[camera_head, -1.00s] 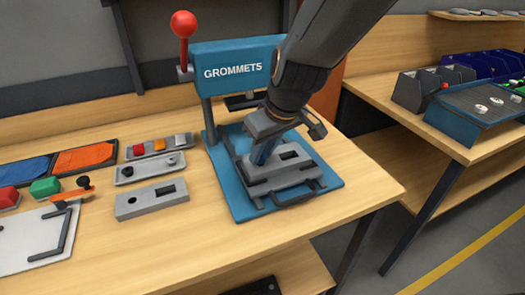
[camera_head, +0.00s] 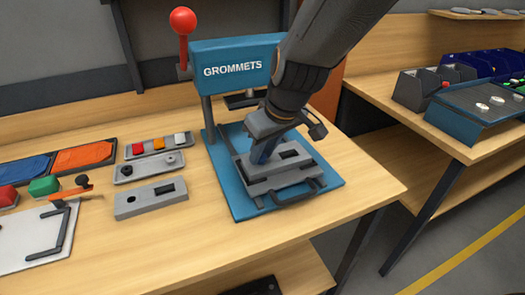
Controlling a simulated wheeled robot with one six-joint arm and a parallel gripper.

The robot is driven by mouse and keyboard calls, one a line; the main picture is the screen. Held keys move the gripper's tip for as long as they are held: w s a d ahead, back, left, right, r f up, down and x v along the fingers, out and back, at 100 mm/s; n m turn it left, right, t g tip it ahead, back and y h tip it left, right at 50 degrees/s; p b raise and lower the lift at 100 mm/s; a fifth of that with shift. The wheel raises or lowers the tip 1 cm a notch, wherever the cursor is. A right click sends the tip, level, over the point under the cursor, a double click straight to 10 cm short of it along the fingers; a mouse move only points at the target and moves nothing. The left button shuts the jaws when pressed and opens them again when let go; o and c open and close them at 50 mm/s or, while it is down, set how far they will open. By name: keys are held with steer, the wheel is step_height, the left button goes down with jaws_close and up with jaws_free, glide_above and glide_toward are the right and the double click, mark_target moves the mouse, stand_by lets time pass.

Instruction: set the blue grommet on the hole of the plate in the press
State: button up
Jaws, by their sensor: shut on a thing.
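The blue press (camera_head: 240,60) stands on the bench with a blue base (camera_head: 328,186). A grey plate (camera_head: 268,186) with a dark rectangular slot lies in the press on its base. My gripper (camera_head: 264,152) points down over the left part of this plate. It is shut on a small blue piece, the blue grommet (camera_head: 263,154), which shows only partly between the fingers. The grommet is at or just above the plate; I cannot tell if they touch. The plate's round hole is hidden behind my gripper.
A second grey plate (camera_head: 151,199) with a round hole and slot lies left of the press. Behind it are grey trays with small parts. Blue (camera_head: 25,169) and orange (camera_head: 84,158) trays and a white board (camera_head: 30,240) fill the left. The front bench is clear.

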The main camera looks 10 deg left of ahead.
steer(key=o, duration=1.1)
